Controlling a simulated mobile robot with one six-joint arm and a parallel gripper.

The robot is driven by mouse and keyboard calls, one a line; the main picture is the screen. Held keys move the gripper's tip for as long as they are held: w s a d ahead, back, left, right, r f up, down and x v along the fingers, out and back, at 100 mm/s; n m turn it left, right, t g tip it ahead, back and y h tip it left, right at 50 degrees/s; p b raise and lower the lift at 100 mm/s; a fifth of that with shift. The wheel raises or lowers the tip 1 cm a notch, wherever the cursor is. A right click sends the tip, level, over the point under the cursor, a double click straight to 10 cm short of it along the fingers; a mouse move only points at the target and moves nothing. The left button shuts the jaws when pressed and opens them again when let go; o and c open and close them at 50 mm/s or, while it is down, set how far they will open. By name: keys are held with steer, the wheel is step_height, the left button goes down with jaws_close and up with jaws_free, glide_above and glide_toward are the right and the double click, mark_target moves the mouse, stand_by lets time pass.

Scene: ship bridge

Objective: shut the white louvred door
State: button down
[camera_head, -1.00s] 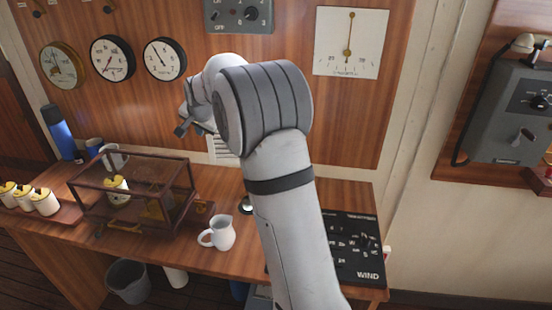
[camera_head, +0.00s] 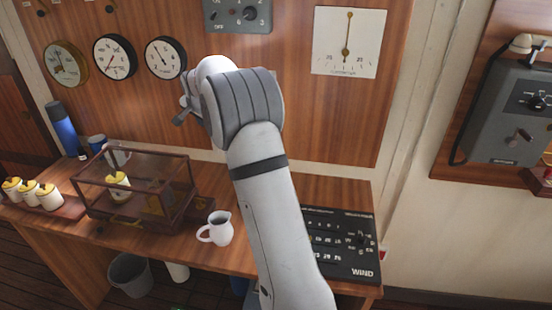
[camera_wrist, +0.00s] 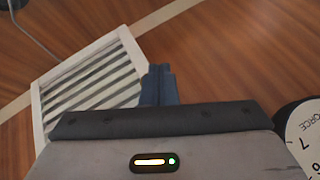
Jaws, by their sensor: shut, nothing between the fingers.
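The white louvred door (camera_wrist: 95,82) shows in the wrist view, left of my fingers, with a white frame and slanted slats. Part of its lower edge is hidden behind my gripper's body. I cannot tell how far it stands open. In the head view my arm hides it. My gripper (camera_wrist: 158,80) is shut and empty, its blue fingertips close beside the door's right frame edge; I cannot tell whether they touch it.
Below on the desk stand a glass-sided case (camera_head: 135,190), a white jug (camera_head: 216,229) and a blue flask (camera_head: 61,128). A black WIND panel (camera_head: 342,243) lies to the right of my arm.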

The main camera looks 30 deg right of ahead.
steer(key=shift+d, duration=0.1)
steer(key=s+a+r+b, duration=0.4)
steer(key=a+r, duration=0.4)
steer(key=s+f+n+g, duration=0.2)
steer(key=s+f+n, duration=0.3)
steer(key=s, duration=1.7)
steer(key=s+f+n+g+y, duration=0.1)
steer(key=s+f+n, duration=0.5)
steer(key=s, duration=1.6)
step_height(320, 180, down, 2)
steer(key=shift+s+a+g, duration=0.35)
steer(key=shift+a+g, duration=0.05)
